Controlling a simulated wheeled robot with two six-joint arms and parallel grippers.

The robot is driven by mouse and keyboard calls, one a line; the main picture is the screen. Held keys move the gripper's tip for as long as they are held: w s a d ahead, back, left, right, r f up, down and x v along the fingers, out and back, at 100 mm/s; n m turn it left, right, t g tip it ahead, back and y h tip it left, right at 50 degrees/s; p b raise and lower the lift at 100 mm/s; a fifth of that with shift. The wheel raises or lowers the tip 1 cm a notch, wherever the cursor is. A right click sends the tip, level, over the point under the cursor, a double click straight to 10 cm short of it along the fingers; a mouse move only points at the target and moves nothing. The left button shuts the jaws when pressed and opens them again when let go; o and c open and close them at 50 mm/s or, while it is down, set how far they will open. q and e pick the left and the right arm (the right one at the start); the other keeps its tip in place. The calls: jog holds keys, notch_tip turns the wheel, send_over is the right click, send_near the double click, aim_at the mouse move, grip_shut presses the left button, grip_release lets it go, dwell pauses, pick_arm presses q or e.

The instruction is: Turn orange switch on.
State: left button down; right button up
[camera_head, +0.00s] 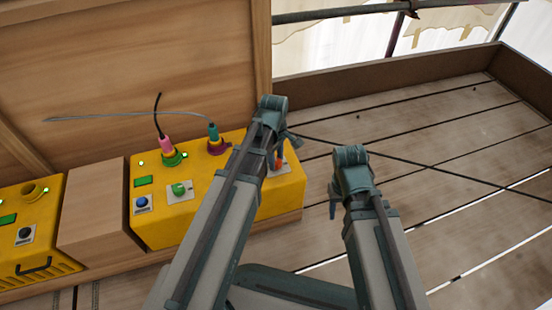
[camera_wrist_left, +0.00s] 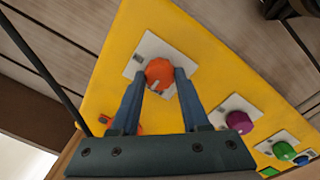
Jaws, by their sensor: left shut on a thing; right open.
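The orange switch (camera_head: 277,160) is a round knob on a light plate at the right end of the yellow box (camera_head: 165,230), mostly hidden behind my left arm in the head view. In the left wrist view the orange switch (camera_wrist_left: 158,72) sits between the two fingers of my left gripper (camera_wrist_left: 159,80), which is shut on it. My left gripper (camera_head: 281,148) reaches down over the box's right end in the head view. My right gripper (camera_head: 338,195) is open and empty, to the right of the box above the plank floor.
A green knob (camera_head: 179,189) and a blue knob (camera_head: 141,203) share the box; a purple knob (camera_wrist_left: 239,122) shows in the wrist view. Pink (camera_head: 165,145) and teal (camera_head: 212,133) plugs with cables stand at the back. Another yellow box (camera_head: 45,255) stands left. Planks at right are clear.

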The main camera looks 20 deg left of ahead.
pick_arm(q)
jog(key=shift+m, duration=0.3)
jog(key=m, duration=0.3)
jog(key=shift+m, duration=0.4)
jog(key=m, duration=0.4)
jog(key=shift+m, duration=0.3)
jog(key=m, duration=0.4)
jog(key=shift+w+g, duration=0.1)
jog(key=shift+g, duration=0.2)
jog(key=shift+m, duration=2.4)
jog(key=shift+c, duration=2)
grip_release()
